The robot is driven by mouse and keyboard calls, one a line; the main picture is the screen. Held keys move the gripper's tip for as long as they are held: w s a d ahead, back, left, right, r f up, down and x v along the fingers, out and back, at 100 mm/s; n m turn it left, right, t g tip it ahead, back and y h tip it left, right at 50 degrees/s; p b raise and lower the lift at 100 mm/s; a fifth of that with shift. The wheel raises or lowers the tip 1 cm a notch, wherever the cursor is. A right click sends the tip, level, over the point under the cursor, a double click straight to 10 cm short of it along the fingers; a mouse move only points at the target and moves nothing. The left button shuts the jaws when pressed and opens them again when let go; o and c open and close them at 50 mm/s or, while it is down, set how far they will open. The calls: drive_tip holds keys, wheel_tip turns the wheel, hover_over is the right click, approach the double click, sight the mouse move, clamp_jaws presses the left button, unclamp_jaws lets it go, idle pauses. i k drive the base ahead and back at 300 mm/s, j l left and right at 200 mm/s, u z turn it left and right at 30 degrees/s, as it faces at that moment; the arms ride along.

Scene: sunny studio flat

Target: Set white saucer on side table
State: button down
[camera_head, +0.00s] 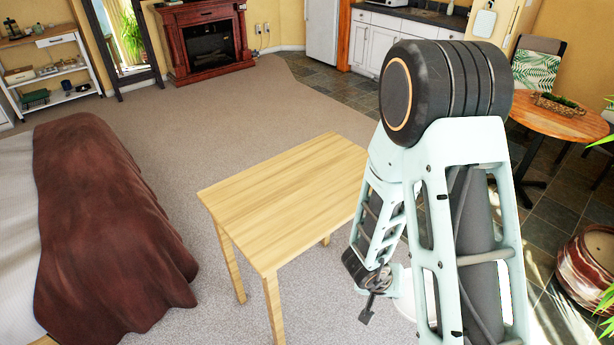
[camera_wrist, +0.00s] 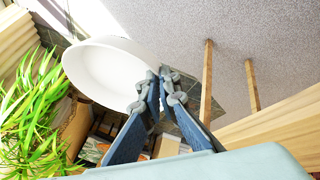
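The white saucer (camera_wrist: 105,72) shows large in the wrist view, tilted, with its rim at the fingertips of my gripper (camera_wrist: 159,82). The fingers are closed together on that rim. In the head view my gripper (camera_head: 369,303) hangs low beside the right edge of the side table, and a part of the saucer (camera_head: 404,297) shows behind my arm. The wooden side table (camera_head: 287,198) has a bare top. In the wrist view its light top (camera_wrist: 278,132) and two legs are at the right. The saucer is held off the table.
A bed with a brown blanket (camera_head: 100,225) stands left of the side table. A round wooden table (camera_head: 562,121) and a striped pot (camera_head: 588,265) are at the right. Green leaves (camera_wrist: 32,105) fill the wrist view's left. Carpet behind the side table is clear.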

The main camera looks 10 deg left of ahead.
sight(334, 168)
drive_tip(key=i+l, duration=0.4)
drive_tip(key=i, duration=0.15)
drive_tip(key=i+l, duration=0.35)
drive_tip(key=i, duration=0.25)
